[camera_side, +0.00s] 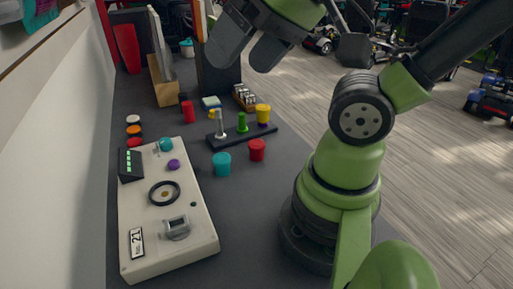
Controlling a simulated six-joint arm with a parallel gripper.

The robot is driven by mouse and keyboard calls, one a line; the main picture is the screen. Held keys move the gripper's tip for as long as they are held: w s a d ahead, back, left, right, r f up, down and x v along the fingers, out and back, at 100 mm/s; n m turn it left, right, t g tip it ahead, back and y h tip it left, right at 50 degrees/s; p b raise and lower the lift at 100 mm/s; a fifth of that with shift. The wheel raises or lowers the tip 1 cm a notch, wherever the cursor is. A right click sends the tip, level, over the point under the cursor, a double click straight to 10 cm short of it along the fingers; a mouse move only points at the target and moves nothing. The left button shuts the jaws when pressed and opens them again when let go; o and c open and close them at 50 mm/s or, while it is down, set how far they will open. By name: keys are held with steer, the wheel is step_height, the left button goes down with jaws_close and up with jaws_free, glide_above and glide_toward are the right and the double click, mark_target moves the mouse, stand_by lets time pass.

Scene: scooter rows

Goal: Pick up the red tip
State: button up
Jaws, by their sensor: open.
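Several red things show, and I cannot tell which of them is the red tip. A small red cup (257,149) stands on the dark table in front of the black peg strip, right of a teal cup (222,164). A small red cylinder (187,111) stands farther back. A red disc (134,142) lies at the left by the white panel. A tall red vessel (127,48) stands at the back left. My gripper (241,62) is at the top centre, open, with nothing seen between its dark fingers. It is well above the table and apart from these things.
A black strip (262,130) holds a grey peg, a green peg and a yellow-topped piece. A white panel (188,245) with knobs fills the left front. Boxes and boards stand at the back. A wall is on the left. The table front, right of the panel, is clear.

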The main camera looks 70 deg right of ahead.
steer(key=w+d+f+m+g+h, duration=0.2)
steer(key=w+d+f, duration=0.2)
steer(key=w+d, duration=0.2)
steer(key=m+g, duration=0.2)
steer(key=g, duration=0.3)
glide_above(257, 143)
steer(key=w, duration=0.1)
step_height(257, 143, down, 15)
steer(key=f, duration=0.4)
steer(key=s+f, duration=0.1)
steer(key=f, duration=0.1)
steer(key=shift+d+f, duration=0.15)
steer(key=shift+d, duration=0.1)
steer(key=shift+a+f, duration=0.2)
steer(key=shift+f, duration=2.65)
steer(key=c, duration=1)
